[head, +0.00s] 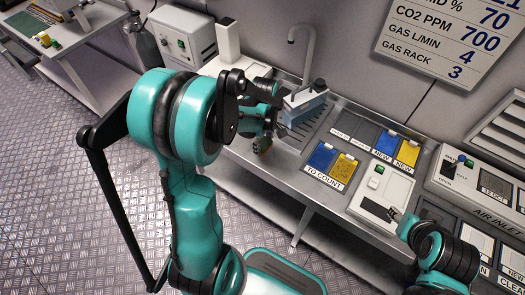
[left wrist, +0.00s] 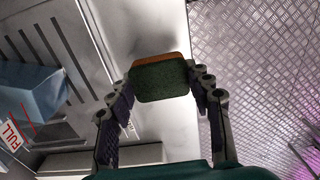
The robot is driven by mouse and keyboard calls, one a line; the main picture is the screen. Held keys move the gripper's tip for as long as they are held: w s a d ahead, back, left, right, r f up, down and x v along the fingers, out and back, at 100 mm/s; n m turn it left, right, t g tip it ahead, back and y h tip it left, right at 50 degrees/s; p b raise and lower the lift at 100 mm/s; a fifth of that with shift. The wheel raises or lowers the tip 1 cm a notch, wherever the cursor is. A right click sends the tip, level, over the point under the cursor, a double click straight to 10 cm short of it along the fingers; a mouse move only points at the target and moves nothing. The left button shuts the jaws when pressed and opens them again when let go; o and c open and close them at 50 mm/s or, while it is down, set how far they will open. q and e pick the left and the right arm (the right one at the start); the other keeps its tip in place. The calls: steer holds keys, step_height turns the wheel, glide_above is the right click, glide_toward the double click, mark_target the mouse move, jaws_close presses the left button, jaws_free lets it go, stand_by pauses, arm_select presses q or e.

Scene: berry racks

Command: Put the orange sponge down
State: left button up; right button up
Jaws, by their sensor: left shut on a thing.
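The orange sponge (left wrist: 160,80) shows in the left wrist view as a block with a dark green face and an orange edge along its far side. My left gripper (left wrist: 162,84) is shut on it, with one finger on each side. The sponge is over or near the edge of the steel counter; its height and whether it touches anything cannot be told. In the head view my left gripper (head: 263,143) is by the counter's front edge, left of the blue container, and the sponge is mostly hidden there. My right gripper (head: 394,214) is at the lower right; its fingers are unclear.
The steel counter (head: 283,163) holds a blue container (head: 304,110) below the tap (head: 301,45). It also shows in the left wrist view (left wrist: 32,90). Blue and yellow cards (head: 321,157) lie right of it, beside a white device (head: 379,190). Open floor lies in front.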

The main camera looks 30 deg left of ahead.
arm_select(q)
steer(key=shift+w+a+f, duration=0.45)
steer(key=shift+a+f, duration=0.05)
steer(key=shift+a, duration=0.1)
steer(key=shift+f+b, duration=1.05)
steer(key=shift+f, duration=0.95)
steer(key=shift+r, duration=0.1)
steer(key=o, duration=1.3)
steer(key=shift+f, duration=0.2)
